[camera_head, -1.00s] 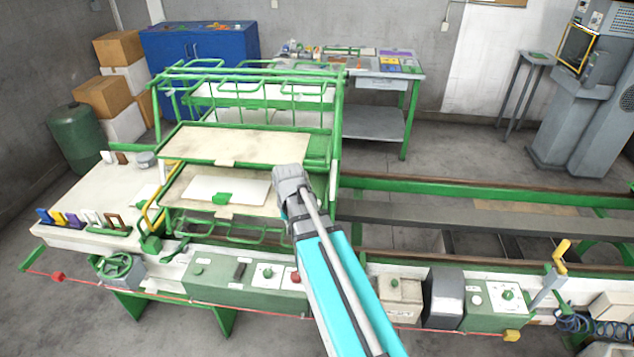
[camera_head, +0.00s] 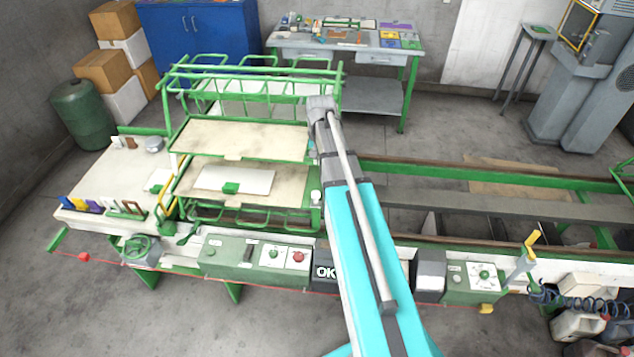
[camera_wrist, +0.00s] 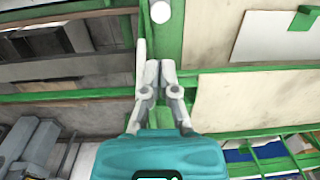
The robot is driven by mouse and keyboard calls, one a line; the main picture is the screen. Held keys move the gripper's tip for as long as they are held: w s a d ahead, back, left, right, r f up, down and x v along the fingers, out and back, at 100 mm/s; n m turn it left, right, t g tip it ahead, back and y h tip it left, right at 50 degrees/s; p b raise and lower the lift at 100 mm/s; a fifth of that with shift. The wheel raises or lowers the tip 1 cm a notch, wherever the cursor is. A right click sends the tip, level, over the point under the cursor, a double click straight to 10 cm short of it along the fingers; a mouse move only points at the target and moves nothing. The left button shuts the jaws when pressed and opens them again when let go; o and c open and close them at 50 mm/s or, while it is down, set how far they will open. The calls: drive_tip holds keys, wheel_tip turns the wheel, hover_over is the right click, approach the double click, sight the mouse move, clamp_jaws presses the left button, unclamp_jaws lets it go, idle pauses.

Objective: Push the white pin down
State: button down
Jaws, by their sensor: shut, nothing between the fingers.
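A white round-topped pin (camera_head: 315,196) stands on the green frame at the right side of the machine's trays, just left of my arm in the head view. In the wrist view the white pin (camera_wrist: 160,12) shows as a round white top at the upper edge, on a green bar. My gripper (camera_wrist: 153,66) is shut and empty over the same green bar. Its fingertips point toward the pin, with a visible gap between them in the picture. In the head view my arm hides the fingers. How far above the bar they are, I cannot tell.
Green-framed trays (camera_head: 240,139) stand left of my arm, with tall green bars behind. A long rail bed (camera_head: 480,204) runs to the right. A control panel (camera_head: 250,256) with a red button (camera_head: 299,257) lines the front. A workbench (camera_head: 350,52) stands behind.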

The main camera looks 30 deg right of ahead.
sight(317, 193)
idle(0.6)
drive_tip(key=f+b, duration=1.3)
drive_tip(key=b, duration=0.1)
drive_tip(key=shift+a+f, duration=0.25)
drive_tip(key=shift+f, duration=0.1)
idle(0.3)
idle(0.5)
wheel_tip(317, 193, down, 3)
drive_tip(key=b, duration=0.3)
drive_tip(key=shift+f, duration=0.2)
drive_tip(key=shift+s, duration=0.15)
drive_tip(key=shift+r, duration=0.15)
wheel_tip(317, 193, up, 2)
drive_tip(key=shift+r+p, duration=0.1)
drive_tip(key=shift+p, duration=0.9)
wheel_tip(317, 193, up, 12)
drive_tip(key=p, duration=1.1)
drive_tip(key=shift+w+d+p, duration=0.2)
drive_tip(key=shift+d+p, duration=0.1)
drive_tip(key=shift+p, duration=0.1)
